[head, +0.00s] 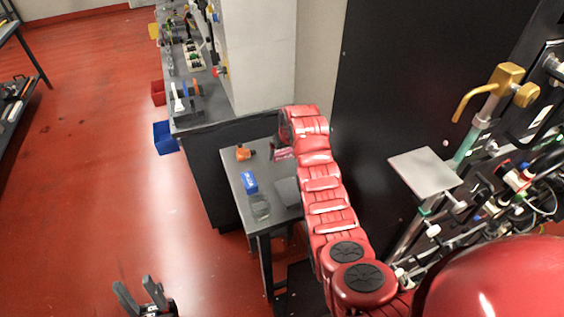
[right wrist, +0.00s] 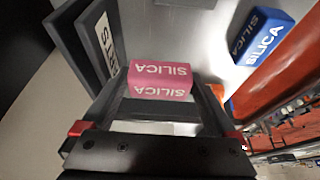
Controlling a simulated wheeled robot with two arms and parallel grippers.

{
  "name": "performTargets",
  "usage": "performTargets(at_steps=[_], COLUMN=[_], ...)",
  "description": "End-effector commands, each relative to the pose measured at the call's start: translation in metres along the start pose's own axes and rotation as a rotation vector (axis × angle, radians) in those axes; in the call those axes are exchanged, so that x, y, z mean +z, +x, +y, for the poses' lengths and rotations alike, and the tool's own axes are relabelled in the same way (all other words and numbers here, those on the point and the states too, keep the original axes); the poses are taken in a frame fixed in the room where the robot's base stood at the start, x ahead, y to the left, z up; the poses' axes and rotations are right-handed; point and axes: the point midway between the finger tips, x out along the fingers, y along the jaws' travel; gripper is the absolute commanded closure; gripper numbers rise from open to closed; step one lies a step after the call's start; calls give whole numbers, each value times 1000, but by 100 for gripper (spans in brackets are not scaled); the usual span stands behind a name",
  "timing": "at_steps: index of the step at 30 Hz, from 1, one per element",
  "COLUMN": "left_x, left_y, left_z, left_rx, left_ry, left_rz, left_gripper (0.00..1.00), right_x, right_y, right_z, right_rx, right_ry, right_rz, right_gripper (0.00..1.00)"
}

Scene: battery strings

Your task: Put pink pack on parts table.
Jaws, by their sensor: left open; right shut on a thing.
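The pink pack (right wrist: 160,75), lettered SILICA in white, is between the fingers of my right gripper (right wrist: 158,92), which is shut on it. In the head view the pink pack (head: 283,154) shows in part beside the end of my red right arm, at the parts table (head: 236,165). The grey tabletop is close behind the pack in the right wrist view; I cannot tell whether they touch. My left gripper (head: 143,296) is open and empty at the bottom left of the head view, away from the table.
A dark grey item with a white label (right wrist: 105,42) is close to the gripper. A black panel (head: 385,110) rises right of my right arm.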

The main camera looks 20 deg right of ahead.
Motion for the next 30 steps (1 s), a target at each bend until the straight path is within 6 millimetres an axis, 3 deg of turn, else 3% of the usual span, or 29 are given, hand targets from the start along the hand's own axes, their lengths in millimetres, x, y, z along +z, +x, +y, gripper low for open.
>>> performTargets(at_steps=[13, 24, 25, 30], left_x=[-4, -3, -3, -3], left_y=[24, 17, 19, 20], left_z=[-1, -1, -1, -1], left_rx=[0, 0, 0, 0], left_ry=[0, 0, 0, 0], left_rz=[0, 0, 0, 0], left_gripper=[56, 56, 56, 56], right_x=[19, 21, 20, 20], right_y=[46, 53, 51, 51], right_z=[0, 0, 0, 0], right_rx=[0, 1, 1, 1], right_ry=[0, -1, -1, -1], right_rz=[-3, 2, 2, 1], right_gripper=[65, 65, 2, 0])
